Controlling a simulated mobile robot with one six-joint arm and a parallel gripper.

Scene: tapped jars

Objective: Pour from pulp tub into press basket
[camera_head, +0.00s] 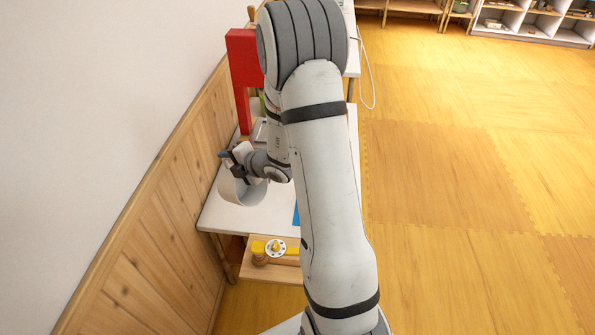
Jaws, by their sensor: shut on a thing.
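A white round tub (240,192), which looks like the pulp tub, is at the left part of the white table, close to the wooden wall panel. My gripper (234,168) is shut on its upper rim. The tub looks tilted, with its open mouth turned partly toward the camera. I cannot tell whether it touches the table. What is in it cannot be made out. A tall red frame (241,75), perhaps the press, stands behind my gripper near the wall. The press basket cannot be made out; my arm covers much of that area.
The white table (232,216) runs along the wood-panelled wall (160,215). A low wooden shelf (262,265) with a yellow toy-like piece (268,247) is below its front edge. A blue item (296,214) shows beside my arm. Open yellow floor (450,180) lies to the right.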

